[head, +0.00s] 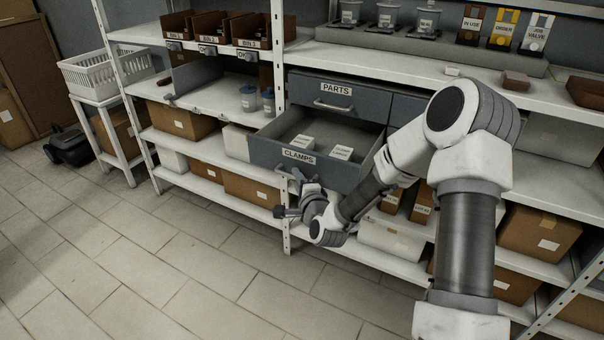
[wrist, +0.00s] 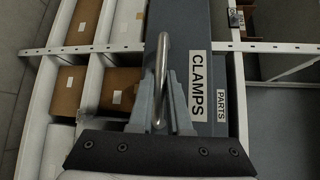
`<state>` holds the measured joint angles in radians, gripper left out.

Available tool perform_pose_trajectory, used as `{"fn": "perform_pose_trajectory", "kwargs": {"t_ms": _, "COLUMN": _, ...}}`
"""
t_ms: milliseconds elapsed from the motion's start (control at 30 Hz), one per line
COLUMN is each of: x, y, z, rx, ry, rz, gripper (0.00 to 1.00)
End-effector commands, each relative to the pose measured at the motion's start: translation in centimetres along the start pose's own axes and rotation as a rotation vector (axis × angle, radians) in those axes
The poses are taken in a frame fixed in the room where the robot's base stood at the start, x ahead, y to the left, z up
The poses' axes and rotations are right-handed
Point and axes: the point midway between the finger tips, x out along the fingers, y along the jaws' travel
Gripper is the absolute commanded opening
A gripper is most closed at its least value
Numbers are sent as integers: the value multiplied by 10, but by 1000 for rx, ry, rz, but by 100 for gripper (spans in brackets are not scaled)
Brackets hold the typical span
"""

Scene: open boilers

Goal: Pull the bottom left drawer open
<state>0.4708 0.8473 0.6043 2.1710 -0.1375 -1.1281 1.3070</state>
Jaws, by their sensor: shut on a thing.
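The bottom left drawer (head: 335,173), grey and labelled CLAMPS, is pulled out from the cabinet, with its inside showing. Small white boxes (head: 341,153) lie in it. My gripper (head: 298,190) is at the drawer's front in the head view. In the wrist view, the fingers of my gripper (wrist: 167,105) are closed around the silver bar handle (wrist: 161,62) on the drawer front (wrist: 205,28). In the head view my gripper and wrist hide most of the handle.
The PARTS drawer (head: 362,100) above is shut. A shelf post (head: 286,225) stands close to my gripper. Cardboard boxes (head: 252,188) fill the lower shelves. The tiled floor (head: 150,270) in front is clear.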

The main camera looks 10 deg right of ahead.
Motion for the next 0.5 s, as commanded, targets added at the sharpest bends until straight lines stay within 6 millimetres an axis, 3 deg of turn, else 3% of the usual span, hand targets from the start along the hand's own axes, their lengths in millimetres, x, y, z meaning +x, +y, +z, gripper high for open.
{"fn": "perform_pose_trajectory", "kwargs": {"t_ms": 500, "x": -10, "y": 3, "z": 10, "rx": 1, "ry": 1, "rz": 1, "gripper": 0}}
